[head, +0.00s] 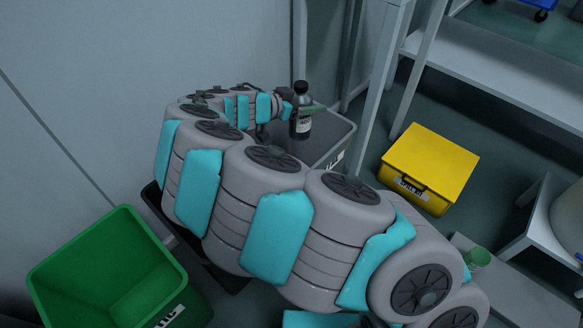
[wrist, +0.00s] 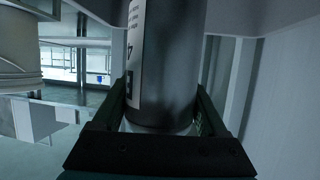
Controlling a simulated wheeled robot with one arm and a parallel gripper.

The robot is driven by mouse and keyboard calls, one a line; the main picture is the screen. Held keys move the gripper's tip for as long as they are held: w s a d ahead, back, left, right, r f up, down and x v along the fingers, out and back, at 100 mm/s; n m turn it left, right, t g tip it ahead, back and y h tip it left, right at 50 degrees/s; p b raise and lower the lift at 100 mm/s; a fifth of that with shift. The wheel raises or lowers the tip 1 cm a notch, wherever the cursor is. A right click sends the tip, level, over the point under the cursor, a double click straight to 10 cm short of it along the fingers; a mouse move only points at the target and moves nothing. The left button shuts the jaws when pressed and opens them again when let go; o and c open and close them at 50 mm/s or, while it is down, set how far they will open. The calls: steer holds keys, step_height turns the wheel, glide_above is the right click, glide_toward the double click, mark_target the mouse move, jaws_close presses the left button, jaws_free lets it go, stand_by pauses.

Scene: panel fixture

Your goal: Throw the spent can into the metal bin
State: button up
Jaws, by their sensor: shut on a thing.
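The spent can (head: 301,122) is a dark grey bottle-shaped container with a black cap and a white label. My gripper (head: 304,108) is shut on it and holds it upright in the head view. In the wrist view the can (wrist: 172,60) stands between the two fingers of my gripper (wrist: 163,112), its label on the left side. The metal bin (head: 338,150) is an open grey box with a white label on its front. In the head view the can overlaps the bin's opening; its height above the rim is hard to tell. My arm hides the bin's left and front.
A green open bin (head: 105,270) stands at the lower left. A yellow lidded bin (head: 430,168) stands right of the metal bin. A wall (head: 130,60) is behind, and a frame post (head: 372,90) rises close by the bin. A grey shelf (head: 500,80) is at the upper right.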

steer(key=o, duration=1.3)
steer(key=v, duration=0.8)
